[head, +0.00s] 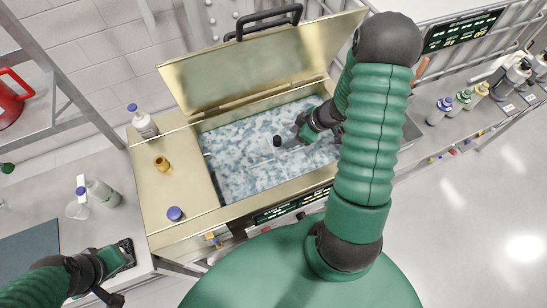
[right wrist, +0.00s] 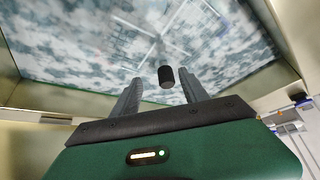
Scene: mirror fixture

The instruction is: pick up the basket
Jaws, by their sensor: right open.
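The bath (head: 215,185) is a brass-coloured tank with its lid raised, filled with cloudy blue-white liquid. Faint wire lines of the basket (right wrist: 150,42) show within it; most of its shape is hard to make out. A short black cylindrical grip (head: 277,141) stands above the liquid and also shows in the right wrist view (right wrist: 166,77). My right gripper (head: 290,140) reaches over the bath and is open. In the right wrist view its fingers (right wrist: 160,82) lie either side of the grip, which looks untouched. My left gripper (head: 124,252) is low at the left counter, its jaws unclear.
The raised lid (head: 255,65) stands behind the bath. A white bottle (head: 143,122), a brass fitting (head: 162,163) and a blue cap (head: 175,214) are on its left deck. Bottles (head: 102,193) stand on the left counter. More bottles line the right-hand shelf. The bath rim surrounds my right gripper.

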